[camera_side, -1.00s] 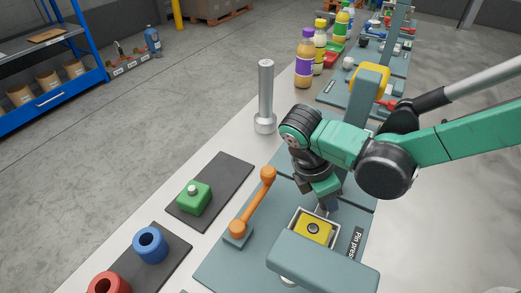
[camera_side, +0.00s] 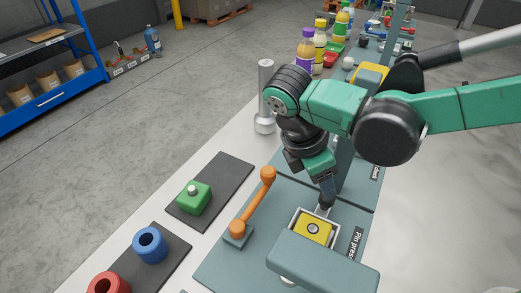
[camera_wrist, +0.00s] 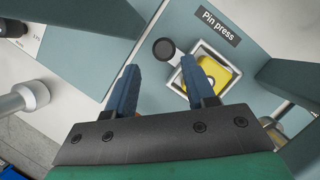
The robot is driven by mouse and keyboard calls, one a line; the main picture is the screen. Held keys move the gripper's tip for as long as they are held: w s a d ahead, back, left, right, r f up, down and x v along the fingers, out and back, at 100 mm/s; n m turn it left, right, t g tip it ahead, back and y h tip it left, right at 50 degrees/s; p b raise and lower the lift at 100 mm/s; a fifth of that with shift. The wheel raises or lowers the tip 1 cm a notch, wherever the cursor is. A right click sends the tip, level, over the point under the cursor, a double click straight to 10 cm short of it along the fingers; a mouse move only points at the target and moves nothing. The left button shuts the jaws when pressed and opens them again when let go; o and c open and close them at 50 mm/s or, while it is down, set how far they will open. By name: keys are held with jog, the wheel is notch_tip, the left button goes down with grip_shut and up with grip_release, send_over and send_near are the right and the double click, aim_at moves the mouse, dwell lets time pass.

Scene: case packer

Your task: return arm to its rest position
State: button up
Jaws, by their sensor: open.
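My green arm reaches in from the right in the side view. My gripper (camera_side: 326,192) points down just behind the pin press's square tray. In the wrist view its two blue fingers (camera_wrist: 165,82) stand apart with nothing between them. The yellow block also shows in the wrist view (camera_wrist: 224,75), partly hidden by my right finger. A black round knob (camera_wrist: 164,49) on a short bar sits beside the tray.
An orange lever (camera_side: 253,203) stands left of the press. A green block (camera_side: 193,197) lies on a dark mat, with blue (camera_side: 150,246) and red (camera_side: 108,284) rings nearer. A silver post (camera_side: 265,95) and bottles (camera_side: 305,52) stand behind.

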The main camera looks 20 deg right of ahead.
jog(key=shift+r, duration=0.1)
jog(key=shift+s+d, duration=0.2)
jog(key=shift+d, duration=0.1)
jog(key=s+d+m+g+y, duration=0.2)
jog(key=s+d+y, duration=0.3)
jog(key=s+y, duration=0.1)
jog(key=w+d+r+m+t, duration=0.2)
jog(key=d+m+t, duration=0.2)
jog(key=m, duration=0.4)
jog(key=w+d+r+m+t+h, duration=0.1)
jog(key=w+d+r+m+t, duration=0.1)
jog(key=d+m+t, duration=0.3)
jog(key=d+r+m, duration=0.1)
jog(key=d+m, duration=0.1)
jog(key=m, duration=0.1)
jog(key=shift+d+r, duration=0.2)
jog(key=shift+r, duration=0.05)
